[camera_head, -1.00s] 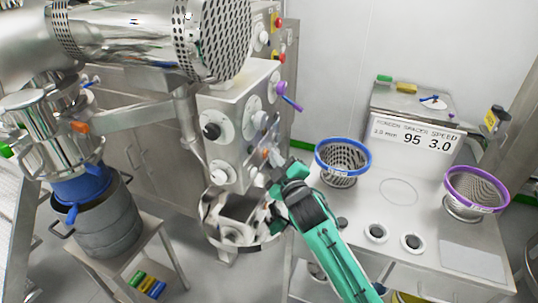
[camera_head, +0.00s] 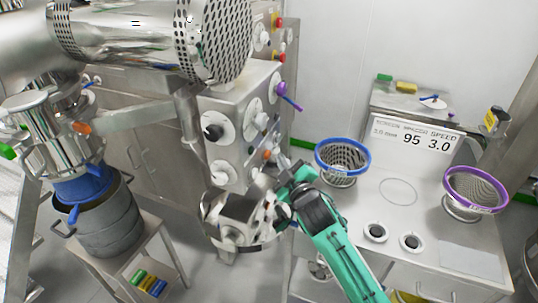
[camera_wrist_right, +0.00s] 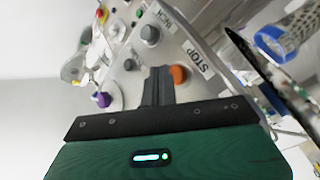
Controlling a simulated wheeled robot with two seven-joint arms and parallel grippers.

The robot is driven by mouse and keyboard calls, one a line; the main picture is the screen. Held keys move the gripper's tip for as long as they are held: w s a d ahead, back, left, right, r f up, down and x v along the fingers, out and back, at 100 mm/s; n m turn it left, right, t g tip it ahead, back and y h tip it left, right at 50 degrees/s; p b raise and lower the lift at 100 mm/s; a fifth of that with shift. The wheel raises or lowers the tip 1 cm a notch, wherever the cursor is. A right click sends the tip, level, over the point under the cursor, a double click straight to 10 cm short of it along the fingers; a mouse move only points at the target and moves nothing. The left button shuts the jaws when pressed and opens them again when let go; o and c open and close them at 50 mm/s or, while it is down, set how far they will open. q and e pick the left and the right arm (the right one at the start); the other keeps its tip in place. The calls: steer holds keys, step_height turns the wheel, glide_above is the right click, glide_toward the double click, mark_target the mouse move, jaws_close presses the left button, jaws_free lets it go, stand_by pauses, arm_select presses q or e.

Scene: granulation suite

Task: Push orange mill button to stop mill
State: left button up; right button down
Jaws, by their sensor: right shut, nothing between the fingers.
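The orange mill button (camera_head: 267,155) is on the grey control panel (camera_head: 236,152) of the mill. In the right wrist view the orange button (camera_wrist_right: 179,75) sits beside a STOP label (camera_wrist_right: 200,60). My right gripper (camera_head: 281,158) is shut and empty, just right of the button in the head view. In the wrist view its dark fingers (camera_wrist_right: 159,72) end close beside the button. Whether they touch it cannot be told. My left gripper is not in view.
Grey and black knobs surround the button, with a purple lever (camera_head: 290,97) above. A blue-rimmed basket screen (camera_head: 343,160) and a purple-rimmed one (camera_head: 476,189) stand on the bench at right.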

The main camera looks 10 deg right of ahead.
steer(key=s+d, duration=0.1)
steer(key=d+p, duration=0.1)
steer(key=s+d, duration=0.1)
steer(key=d, duration=0.1)
steer(key=shift+s, duration=0.35)
stand_by(0.5)
